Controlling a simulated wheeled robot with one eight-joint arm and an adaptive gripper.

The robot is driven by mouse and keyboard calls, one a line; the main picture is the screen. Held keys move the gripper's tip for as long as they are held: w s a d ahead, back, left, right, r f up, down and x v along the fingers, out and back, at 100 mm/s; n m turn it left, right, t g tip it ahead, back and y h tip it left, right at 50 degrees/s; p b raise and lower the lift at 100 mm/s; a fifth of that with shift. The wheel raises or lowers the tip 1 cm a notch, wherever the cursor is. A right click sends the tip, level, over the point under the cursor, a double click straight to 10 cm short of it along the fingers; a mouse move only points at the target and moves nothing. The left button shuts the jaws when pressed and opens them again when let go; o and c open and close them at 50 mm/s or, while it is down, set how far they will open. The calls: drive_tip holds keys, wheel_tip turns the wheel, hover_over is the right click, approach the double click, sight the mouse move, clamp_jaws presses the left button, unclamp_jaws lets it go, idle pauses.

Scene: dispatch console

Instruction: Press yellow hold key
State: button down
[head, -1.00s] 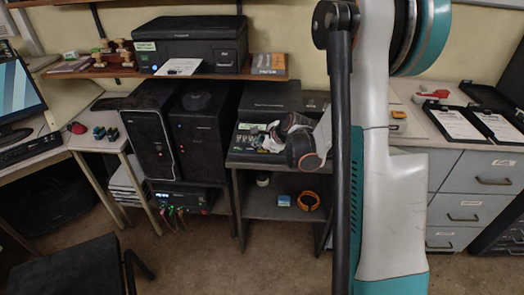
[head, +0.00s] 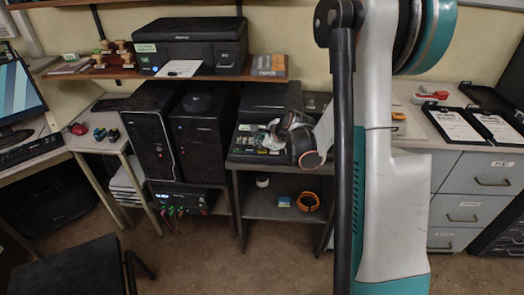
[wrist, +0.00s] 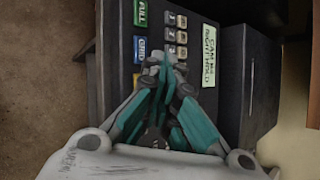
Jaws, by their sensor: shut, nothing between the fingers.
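In the wrist view, my gripper (wrist: 163,66) is shut and empty, its teal fingers over the dark console (wrist: 205,75) beside the keys. A column of coloured keys runs along the console's left side: a green key (wrist: 140,13), a blue key (wrist: 140,48) and a small bit of a yellow key (wrist: 136,80), partly covered by my gripper. I cannot read the yellow key's label. In the head view, the console's key panel (head: 257,140) is on the small stand, with my gripper's wrist close above its right side; the fingertips are hard to make out there.
A pale note (wrist: 209,62) mentioning a right hold lies on the console. Small numbered keys (wrist: 181,36) sit between it and the coloured keys. Two black towers (head: 195,130) stand left of the stand (head: 270,195). A shelf with a printer (head: 190,42) is above.

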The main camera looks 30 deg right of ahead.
drive_tip(key=shift+r+p, duration=1.65)
drive_tip(key=shift+r, duration=0.8)
drive_tip(key=shift+r, duration=0.1)
wheel_tip(320, 180, up, 8)
drive_tip(key=p, duration=0.5)
hover_over(260, 152)
drive_tip(key=shift+d, duration=0.1)
